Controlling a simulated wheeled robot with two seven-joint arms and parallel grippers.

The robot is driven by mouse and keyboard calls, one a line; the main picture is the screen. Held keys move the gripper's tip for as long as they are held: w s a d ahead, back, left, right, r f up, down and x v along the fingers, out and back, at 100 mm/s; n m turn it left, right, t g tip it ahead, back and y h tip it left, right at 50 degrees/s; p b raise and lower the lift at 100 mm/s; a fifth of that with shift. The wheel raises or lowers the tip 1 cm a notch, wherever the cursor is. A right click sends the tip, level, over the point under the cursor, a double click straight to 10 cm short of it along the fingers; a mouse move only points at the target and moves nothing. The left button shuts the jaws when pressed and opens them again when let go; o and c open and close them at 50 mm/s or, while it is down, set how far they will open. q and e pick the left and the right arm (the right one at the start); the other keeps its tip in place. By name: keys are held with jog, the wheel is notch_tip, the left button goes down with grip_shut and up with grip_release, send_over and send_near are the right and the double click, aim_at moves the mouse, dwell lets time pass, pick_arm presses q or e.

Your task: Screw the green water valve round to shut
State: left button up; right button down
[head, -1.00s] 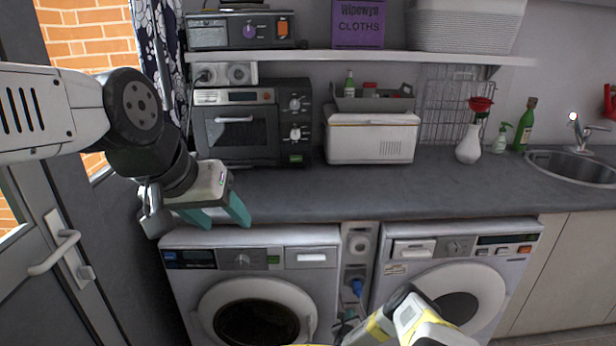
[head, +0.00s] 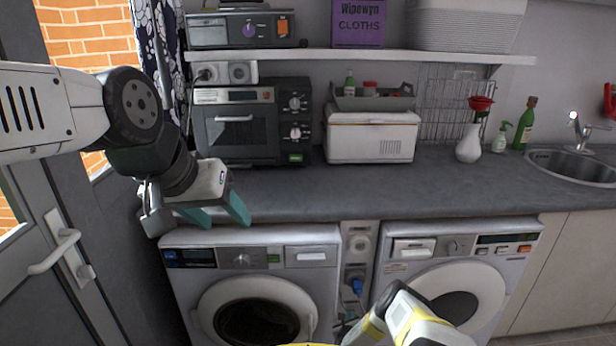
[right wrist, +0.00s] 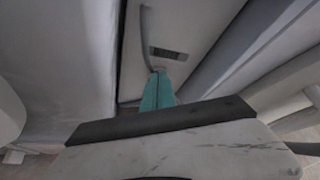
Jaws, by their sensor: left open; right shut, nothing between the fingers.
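I cannot make out the green water valve in either view. The narrow gap (head: 357,245) between the two white machines holds a pale panel with a blue plug (head: 356,287); its lower part is hidden behind my right arm. My right gripper shows in the right wrist view (right wrist: 159,80), its teal fingers shut together with nothing seen between them. It points into a narrow space before a pale panel with a dark slotted grille (right wrist: 168,54). In the head view its fingers are hidden. My left gripper (head: 222,216) is open and empty by the counter's front edge.
A washing machine (head: 302,259) stands left of the gap and a second machine (head: 500,262) stands right of it. The grey counter (head: 300,195) runs above both. A door with a handle (head: 55,252) is at the left.

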jog(key=shift+f, duration=0.1)
dwell(0.5)
jog(key=shift+a, duration=0.1)
jog(key=shift+a+f, duration=0.2)
jog(key=shift+a, duration=0.2)
jog(key=shift+f, duration=0.1)
dwell(0.4)
dwell(0.5)
jog(key=shift+s+a+r, duration=0.1)
jog(key=shift+s+r, duration=0.1)
jog(key=shift+s, duration=1.3)
jog(key=shift+s+r, duration=0.2)
jog(key=shift+s, duration=1.25)
dwell(0.5)
